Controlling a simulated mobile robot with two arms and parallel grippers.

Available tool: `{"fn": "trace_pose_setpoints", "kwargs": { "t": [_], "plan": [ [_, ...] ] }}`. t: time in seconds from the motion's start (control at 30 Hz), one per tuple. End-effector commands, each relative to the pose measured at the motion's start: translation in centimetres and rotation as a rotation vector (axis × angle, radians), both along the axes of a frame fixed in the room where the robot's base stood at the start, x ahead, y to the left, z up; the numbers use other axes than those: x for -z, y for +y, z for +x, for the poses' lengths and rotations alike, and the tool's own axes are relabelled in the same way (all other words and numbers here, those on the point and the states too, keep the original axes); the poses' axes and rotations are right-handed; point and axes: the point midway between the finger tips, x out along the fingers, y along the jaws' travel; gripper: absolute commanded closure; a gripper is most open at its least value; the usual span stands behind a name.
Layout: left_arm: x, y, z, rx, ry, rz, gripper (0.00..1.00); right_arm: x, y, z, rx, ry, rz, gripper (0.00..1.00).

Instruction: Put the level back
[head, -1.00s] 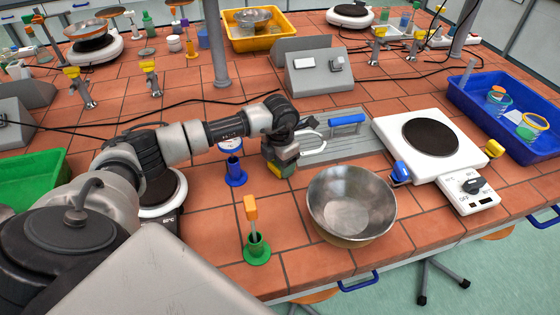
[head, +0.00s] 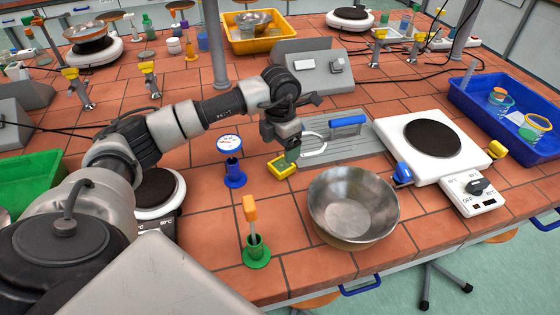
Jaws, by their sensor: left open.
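My left gripper (head: 293,153) is open over the bench in the middle of the head view. Its fingers are dark and small, and a greenish patch shows by the tips. A small yellow piece (head: 281,166) with a frame-like shape lies on the tiles just below and left of the fingertips; it may be the level, but I cannot tell. A grey ridged tray (head: 352,146) is just right of the gripper, with a blue bar (head: 347,121) and a white curved handle (head: 314,148) on it. My right gripper is not in view.
A metal bowl (head: 352,205) stands in front of the tray. A white hotplate (head: 397,129) and a blue crate (head: 484,119) are to the right. A blue stand (head: 235,174), a round dial (head: 229,142) and a green stand (head: 257,250) are to the left.

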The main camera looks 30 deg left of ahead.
Motion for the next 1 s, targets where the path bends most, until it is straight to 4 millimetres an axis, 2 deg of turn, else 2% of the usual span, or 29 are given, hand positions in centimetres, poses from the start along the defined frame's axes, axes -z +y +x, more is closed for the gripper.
{"fn": "trace_pose_setpoints", "kwargs": {
  "t": [0.1,0.3,0.47,0.9,1.0],
  "plan": [
    [-2.2,0.0,0.1,0.000,-0.004,0.001,0.16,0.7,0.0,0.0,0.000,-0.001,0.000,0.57],
    [-4.5,0.0,0.0,-0.001,-0.001,0.001,0.16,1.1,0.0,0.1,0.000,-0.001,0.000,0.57],
    [-5.1,0.0,0.0,-0.001,0.001,0.001,0.16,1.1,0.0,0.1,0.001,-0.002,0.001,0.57],
    [-5.0,0.0,0.0,-0.001,0.001,0.000,0.16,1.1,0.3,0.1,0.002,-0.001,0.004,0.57],
    [-5.8,0.0,0.0,-0.001,0.001,0.000,0.16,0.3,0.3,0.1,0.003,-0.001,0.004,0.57]
  ]
}}
